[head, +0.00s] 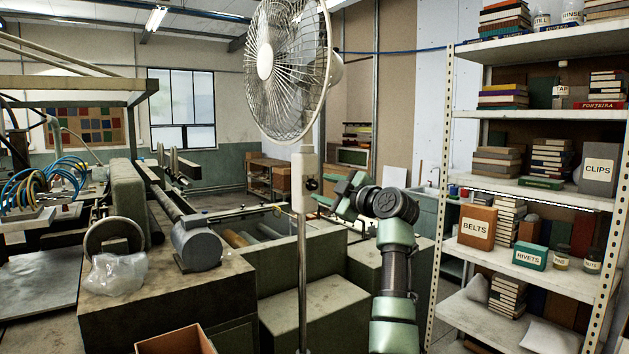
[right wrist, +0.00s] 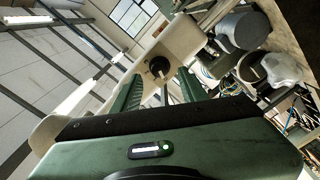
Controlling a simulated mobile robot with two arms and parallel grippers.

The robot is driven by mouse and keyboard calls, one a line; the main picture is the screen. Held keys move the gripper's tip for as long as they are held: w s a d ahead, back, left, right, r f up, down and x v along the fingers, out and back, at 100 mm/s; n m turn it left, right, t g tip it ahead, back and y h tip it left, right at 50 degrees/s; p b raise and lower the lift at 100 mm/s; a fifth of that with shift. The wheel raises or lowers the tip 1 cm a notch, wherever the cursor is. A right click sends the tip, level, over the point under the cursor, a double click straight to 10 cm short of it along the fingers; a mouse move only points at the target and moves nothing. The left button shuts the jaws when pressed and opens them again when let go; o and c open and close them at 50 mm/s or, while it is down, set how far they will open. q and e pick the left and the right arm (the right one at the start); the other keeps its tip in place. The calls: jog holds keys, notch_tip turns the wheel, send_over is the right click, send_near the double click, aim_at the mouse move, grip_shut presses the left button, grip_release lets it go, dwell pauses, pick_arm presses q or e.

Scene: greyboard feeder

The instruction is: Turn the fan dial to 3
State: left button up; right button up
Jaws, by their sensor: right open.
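The standing fan (head: 290,65) has a white wire cage and a pale control box (head: 304,165) on its thin pole. The dark round fan dial (head: 312,184) is on the box's side facing my right gripper (head: 324,190). In the right wrist view the dial (right wrist: 159,67) shows on the cream box (right wrist: 178,42), just beyond and between the fingertips of my right gripper (right wrist: 161,86). The fingers are apart and empty, and a gap to the dial seems to remain. The dial's numbers are too small to read. My left gripper is not in view.
Grey machine blocks (head: 320,310) stand behind the pole. A motor (head: 196,243) and a clear plastic bag (head: 116,273) sit on the bench at left. An open cardboard box (head: 176,341) is at the front. A loaded shelf rack (head: 531,191) stands at right.

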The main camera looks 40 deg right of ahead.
aim_at(315, 186)
jog(key=w, duration=0.2)
jog(key=w+p, duration=0.1)
jog(key=shift+w+d, duration=0.2)
jog(key=shift+d, duration=0.05)
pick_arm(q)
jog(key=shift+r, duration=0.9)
pick_arm(e)
jog(key=shift+f, duration=0.1)
grip_shut()
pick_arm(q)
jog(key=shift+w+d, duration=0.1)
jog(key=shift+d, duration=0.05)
